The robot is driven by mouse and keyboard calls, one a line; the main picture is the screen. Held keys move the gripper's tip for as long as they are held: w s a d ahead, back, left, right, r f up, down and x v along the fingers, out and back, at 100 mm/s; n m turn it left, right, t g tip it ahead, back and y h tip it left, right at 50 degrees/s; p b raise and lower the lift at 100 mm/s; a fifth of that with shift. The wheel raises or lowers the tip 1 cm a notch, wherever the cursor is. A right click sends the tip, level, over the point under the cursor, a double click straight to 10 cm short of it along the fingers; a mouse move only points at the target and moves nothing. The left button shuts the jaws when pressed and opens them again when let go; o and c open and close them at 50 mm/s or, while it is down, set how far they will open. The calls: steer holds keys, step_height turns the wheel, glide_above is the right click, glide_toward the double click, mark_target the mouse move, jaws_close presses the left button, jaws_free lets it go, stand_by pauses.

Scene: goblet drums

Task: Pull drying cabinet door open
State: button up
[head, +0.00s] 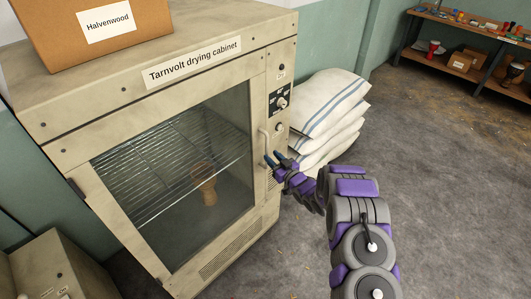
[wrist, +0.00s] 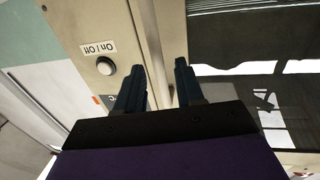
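The drying cabinet (head: 200,262) is beige, with a glass-paned door (head: 125,222) on its front that looks closed. A pale upright handle (head: 264,148) runs along the door's right edge. My gripper (head: 275,159) is at the handle's lower part, with its dark fingers apart. In the wrist view my gripper (wrist: 160,85) is open, and the pale handle bar (wrist: 149,42) runs up between the two fingers. I cannot tell whether either finger touches it. A brown goblet drum (head: 205,184) stands inside behind the glass, below a wire rack.
A cardboard box (head: 95,30) sits on the cabinet. Stacked white sacks (head: 325,115) stand close at its right. A control panel with knobs (head: 281,102) is beside the handle. A shelf (head: 470,30) is at the back right. Floor (head: 440,170) in front and to the right is clear.

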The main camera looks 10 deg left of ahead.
mark_target(267, 152)
steer(key=shift+b+x, duration=0.4)
steer(key=shift+x, duration=2.3)
steer(key=shift+d, duration=0.25)
steer(key=shift+c, duration=1)
jaws_close()
